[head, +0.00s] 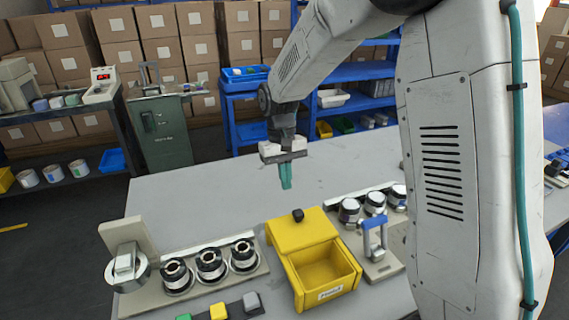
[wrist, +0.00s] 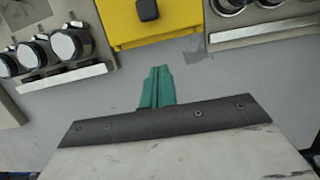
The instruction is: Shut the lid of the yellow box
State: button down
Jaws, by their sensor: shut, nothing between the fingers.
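The yellow box (head: 325,293) stands on the grey table in the head view, with a white label on its front. Its front part is open and the hollow inside shows empty. The yellow lid (head: 303,235) covers only the back part, with a black knob (head: 298,215) at its far edge. The lid (wrist: 155,25) and knob (wrist: 147,10) also show at the top of the wrist view. My gripper (head: 286,185) is above the table behind the box, apart from it. Its teal fingers (wrist: 158,85) are shut and hold nothing.
The table (head: 190,200) behind the box is clear.

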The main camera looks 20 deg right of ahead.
aim_at(302, 224)
jog(key=s+f, duration=0.1)
jog(key=s, duration=0.2)
jog(key=s+f, duration=0.1)
jog(key=shift+s+f, duration=0.15)
jog(key=shift+f, duration=0.15)
jog(key=shift+s, duration=0.2)
jog(key=shift+a, duration=0.1)
